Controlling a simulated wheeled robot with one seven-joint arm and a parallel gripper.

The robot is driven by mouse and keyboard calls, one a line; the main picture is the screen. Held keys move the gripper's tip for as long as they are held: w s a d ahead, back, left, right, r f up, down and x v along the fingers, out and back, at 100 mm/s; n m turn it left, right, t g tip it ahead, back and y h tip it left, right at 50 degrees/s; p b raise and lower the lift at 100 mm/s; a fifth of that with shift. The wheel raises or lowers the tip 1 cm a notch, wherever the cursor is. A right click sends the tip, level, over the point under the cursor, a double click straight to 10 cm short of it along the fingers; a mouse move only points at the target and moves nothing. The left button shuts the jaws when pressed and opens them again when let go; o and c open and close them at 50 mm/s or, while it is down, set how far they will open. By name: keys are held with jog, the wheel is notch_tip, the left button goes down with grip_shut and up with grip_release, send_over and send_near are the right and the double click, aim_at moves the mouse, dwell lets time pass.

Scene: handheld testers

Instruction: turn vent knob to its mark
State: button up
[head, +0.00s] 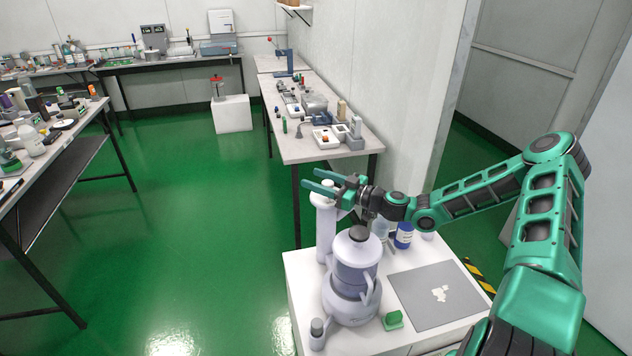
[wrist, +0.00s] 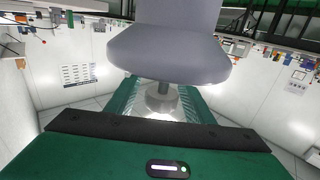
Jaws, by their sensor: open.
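A pale lavender vessel (head: 350,283) with a side handle and a dark cap (head: 359,233) stands on the white bench in the head view. A slim pale column (head: 325,232) stands behind it. My gripper (head: 310,178) is open at the top of this column, fingers pointing left. In the wrist view, a large grey rounded body (wrist: 170,50) fills the top centre. A short stem with a pale round base (wrist: 163,103) shows between my green fingers, with space on both sides. I cannot tell which part is the vent knob, and no mark is visible.
The white bench (head: 300,285) also holds a grey mat (head: 415,305) with pale pieces, a green block (head: 393,320), a small grey-capped bottle (head: 317,335) and a blue-labelled jar (head: 404,236). A long table (head: 350,158) with instruments stands behind. Green floor is clear at left.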

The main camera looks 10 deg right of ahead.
jog(key=shift+c, duration=0.3)
jog(key=c, duration=1)
